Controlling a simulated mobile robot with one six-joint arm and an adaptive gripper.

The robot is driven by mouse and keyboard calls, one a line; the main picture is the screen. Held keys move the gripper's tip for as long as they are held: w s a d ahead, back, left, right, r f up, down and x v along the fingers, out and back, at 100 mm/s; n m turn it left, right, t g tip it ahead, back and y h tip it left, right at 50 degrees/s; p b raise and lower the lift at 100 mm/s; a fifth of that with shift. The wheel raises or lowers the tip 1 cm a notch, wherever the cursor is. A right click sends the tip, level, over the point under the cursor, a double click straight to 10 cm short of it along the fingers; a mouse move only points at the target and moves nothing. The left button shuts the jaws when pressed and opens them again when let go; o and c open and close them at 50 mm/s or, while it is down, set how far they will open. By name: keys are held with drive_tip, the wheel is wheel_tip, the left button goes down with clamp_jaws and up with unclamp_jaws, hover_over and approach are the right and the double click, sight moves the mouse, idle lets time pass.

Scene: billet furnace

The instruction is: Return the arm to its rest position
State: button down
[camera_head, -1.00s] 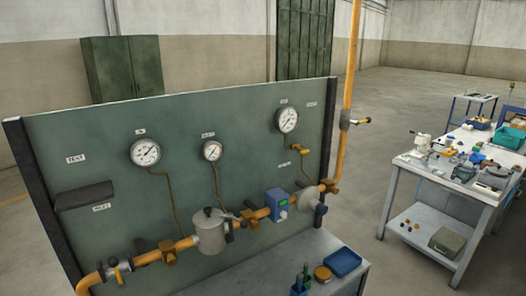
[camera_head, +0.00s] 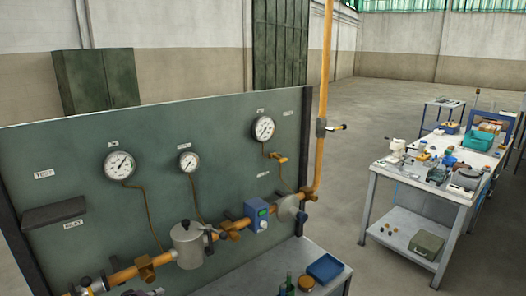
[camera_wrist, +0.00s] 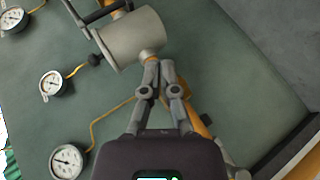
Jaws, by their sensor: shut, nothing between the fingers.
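My gripper (camera_wrist: 161,68) shows in the wrist view with its two fingers together and nothing between them. Its fingertips lie in the picture beside the grey canister (camera_wrist: 130,40); I cannot tell how far apart they are. The canister also shows in the head view (camera_head: 187,245), on the orange pipe (camera_head: 125,275) along the green panel (camera_head: 85,140). I cannot make out my gripper clearly in the head view.
Three round gauges (camera_head: 119,165) are on the panel, with a small dark shelf (camera_head: 54,215) at left. A blue regulator box (camera_head: 257,214) is on the pipe. A blue tray (camera_head: 325,268) lies on the bench below. A cluttered worktable (camera_head: 405,212) stands right, beyond open floor.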

drive_tip(key=w+d+f+m+g+b, duration=0.1)
drive_tip(key=w+d+f+m+g, duration=0.15)
drive_tip(key=d, duration=0.55)
drive_tip(key=w+d+f+m+g+h, duration=0.1)
drive_tip(key=w+d+f+g, duration=0.15)
drive_tip(key=d, duration=0.65)
drive_tip(key=w+d+f+m+g+b, duration=0.1)
drive_tip(key=w+d+f+m+g, duration=0.15)
drive_tip(key=d, duration=0.55)
drive_tip(key=s+d+f+m+g+y+b, duration=0.1)
drive_tip(key=s+d+f+m+g+y, duration=0.1)
drive_tip(key=d, duration=1)
drive_tip(key=s+d+f+m+g+y, duration=0.2)
drive_tip(key=d+f+m, duration=0.2)
drive_tip(key=d, duration=0.9)
drive_tip(key=shift+s+b, duration=0.2)
drive_tip(key=shift+b, duration=0.15)
drive_tip(key=shift+a, duration=0.1)
